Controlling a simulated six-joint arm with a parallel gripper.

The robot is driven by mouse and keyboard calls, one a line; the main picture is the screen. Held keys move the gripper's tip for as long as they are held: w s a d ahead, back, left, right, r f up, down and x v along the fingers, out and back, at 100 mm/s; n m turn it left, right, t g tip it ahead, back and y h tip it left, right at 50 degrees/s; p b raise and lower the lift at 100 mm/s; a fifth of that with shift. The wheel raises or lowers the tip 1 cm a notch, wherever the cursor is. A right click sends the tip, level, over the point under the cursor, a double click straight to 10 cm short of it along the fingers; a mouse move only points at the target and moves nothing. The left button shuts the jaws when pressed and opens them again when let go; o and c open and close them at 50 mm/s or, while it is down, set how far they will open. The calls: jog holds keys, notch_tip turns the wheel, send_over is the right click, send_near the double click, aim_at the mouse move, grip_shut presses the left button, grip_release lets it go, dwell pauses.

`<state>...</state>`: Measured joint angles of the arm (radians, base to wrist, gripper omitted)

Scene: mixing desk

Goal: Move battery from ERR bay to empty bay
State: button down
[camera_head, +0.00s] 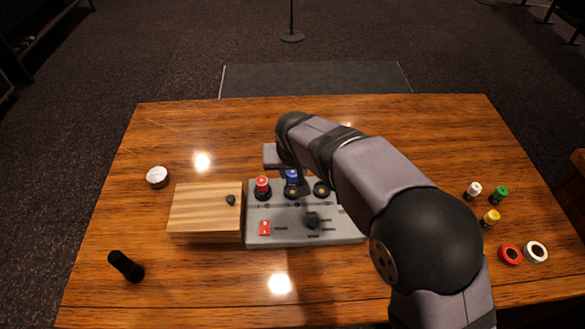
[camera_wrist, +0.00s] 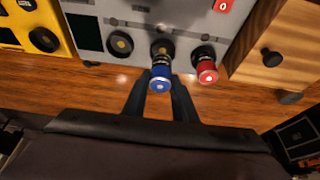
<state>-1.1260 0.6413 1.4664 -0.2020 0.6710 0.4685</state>
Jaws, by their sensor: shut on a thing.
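A blue battery (camera_head: 292,176) stands at the middle bay of the grey panel (camera_head: 257,212); it also shows in the wrist view (camera_wrist: 160,82). My gripper (camera_wrist: 161,92) is shut on it, one dark finger on each side. I cannot tell whether the battery is fully seated or slightly raised. A red battery (camera_head: 262,183) stands in the bay to its left, seen to the right in the wrist view (camera_wrist: 207,73). A round empty bay (camera_head: 321,188) lies to the right of the blue battery, seen to the left in the wrist view (camera_wrist: 120,43). No ERR label is readable.
A wooden box (camera_head: 200,208) with a dark knob adjoins the panel's left side. A yellow panel (camera_wrist: 62,20) lies beyond the grey one. Small caps and rings lie far right. My arm hides the panel's right part.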

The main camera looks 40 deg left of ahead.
aim_at(293, 179)
jog(key=shift+f+b, duration=0.55)
jog(key=shift+f, duration=0.5)
jog(key=shift+f+b, duration=0.35)
jog(key=shift+f, duration=0.25)
dwell(1.0)
jog(key=c, duration=1.7)
grip_release()
jog(key=shift+p+v, duration=2.8)
jog(key=shift+v, duration=2.7)
